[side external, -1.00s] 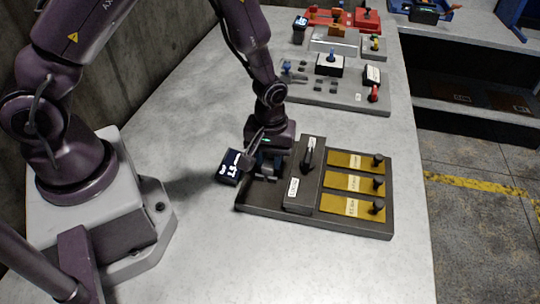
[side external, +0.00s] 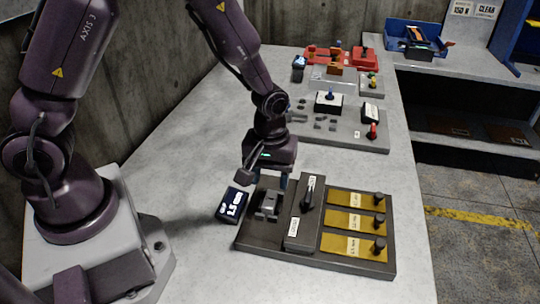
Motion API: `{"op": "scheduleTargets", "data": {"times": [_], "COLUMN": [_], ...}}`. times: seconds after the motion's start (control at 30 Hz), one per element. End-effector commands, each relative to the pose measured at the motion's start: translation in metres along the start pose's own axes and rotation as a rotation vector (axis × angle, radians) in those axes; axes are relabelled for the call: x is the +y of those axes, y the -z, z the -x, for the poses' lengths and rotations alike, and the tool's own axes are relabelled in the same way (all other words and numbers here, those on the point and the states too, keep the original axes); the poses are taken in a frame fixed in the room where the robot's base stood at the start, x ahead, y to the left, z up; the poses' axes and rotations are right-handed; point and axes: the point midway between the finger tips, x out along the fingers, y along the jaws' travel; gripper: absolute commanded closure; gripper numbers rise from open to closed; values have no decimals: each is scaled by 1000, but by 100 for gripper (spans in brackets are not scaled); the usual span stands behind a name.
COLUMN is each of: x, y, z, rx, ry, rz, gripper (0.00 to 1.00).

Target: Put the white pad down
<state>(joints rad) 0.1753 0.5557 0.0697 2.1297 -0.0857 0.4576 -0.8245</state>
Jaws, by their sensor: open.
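My gripper (side external: 267,180) is open, pointing down just above the left end of a dark tray (side external: 257,240). Below its fingers, a small grey block (side external: 267,204) sits on the tray, apart from the fingers as far as I can see. I see no clear white pad in the gripper; whether this grey block is the pad or a fixture I cannot tell. A raised dark panel with a black lever (side external: 309,191) and a white label stands just right of the block.
Three yellow plates (side external: 356,222) with black knobs fill the tray's right side. A small display box (side external: 232,204) stands at its left. Farther back are a grey control board (side external: 350,140) and red fixtures (side external: 364,57).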

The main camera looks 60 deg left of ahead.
Motion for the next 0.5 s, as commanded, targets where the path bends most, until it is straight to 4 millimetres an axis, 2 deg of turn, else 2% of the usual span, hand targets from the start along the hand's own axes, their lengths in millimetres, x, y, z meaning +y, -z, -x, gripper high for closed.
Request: {"op": "scheduleTargets", "data": {"times": [0.03,0.2,0.43,0.5], "x": [1,1,-1,-3], "y": [0,0,0,-1], "z": [12,42,66,80], "rx": [4,2,4,16], "ry": [-5,-3,-8,-29], "rz": [-1,-1,-11,-40], "gripper": [49,49,49,49]}}
